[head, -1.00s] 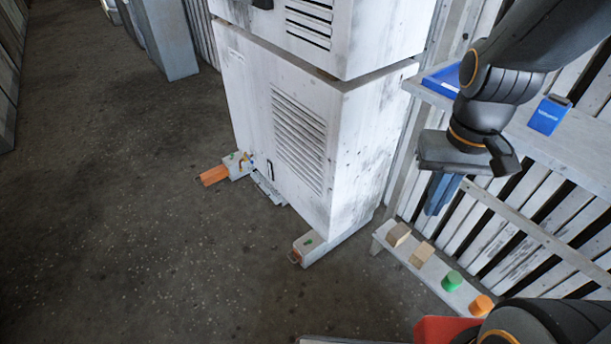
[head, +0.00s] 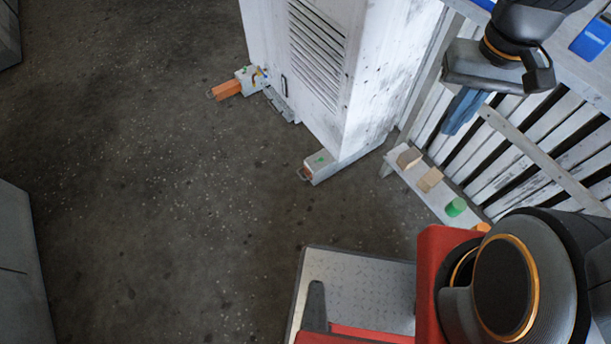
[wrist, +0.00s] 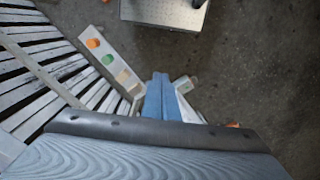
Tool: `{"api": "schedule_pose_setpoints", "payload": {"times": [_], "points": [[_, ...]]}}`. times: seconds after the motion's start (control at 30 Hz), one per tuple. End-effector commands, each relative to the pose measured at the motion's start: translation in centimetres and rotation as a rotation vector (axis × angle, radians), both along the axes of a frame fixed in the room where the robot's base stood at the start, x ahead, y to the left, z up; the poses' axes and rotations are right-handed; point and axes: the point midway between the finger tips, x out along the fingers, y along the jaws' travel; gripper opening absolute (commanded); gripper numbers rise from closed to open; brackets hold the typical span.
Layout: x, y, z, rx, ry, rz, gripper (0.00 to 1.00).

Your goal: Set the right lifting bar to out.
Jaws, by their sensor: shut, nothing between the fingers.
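The blower housing (head: 385,70) is a worn white cabinet with louvred vents. At its right foot, the right lifting bar (head: 306,174) sits in a grey socket (head: 321,162) with a green mark on top. Only a short end with a small handle shows, so the bar looks pushed in. The left lifting bar (head: 227,89) is orange and sticks out of its socket. My gripper (head: 463,112) has blue fingers, shut and empty. It hangs in the air to the right of the housing, apart from both bars. In the wrist view the right socket (wrist: 186,84) shows just beyond my fingers (wrist: 159,95).
A low bench (head: 428,194) with wooden blocks, a green cylinder (head: 456,207) and an orange piece stands right of the housing by a slatted wall (head: 520,130). A shelf with blue items is above. The dark floor (head: 180,190) in front of the housing is clear.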

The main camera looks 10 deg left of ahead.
Motion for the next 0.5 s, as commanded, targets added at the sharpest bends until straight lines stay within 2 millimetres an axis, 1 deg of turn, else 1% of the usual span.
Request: {"api": "schedule_pose_setpoints", "payload": {"times": [0.4, 0.43, 0.5], "points": [[0.00, 0.00, 0.00, 0.000, 0.000, 0.000, 0.00], [0.00, 0.00, 0.00, 0.000, 0.000, 0.000, 0.02], [0.10, 0.03, -0.14, -0.001, 0.000, 0.002, 0.14]]}}
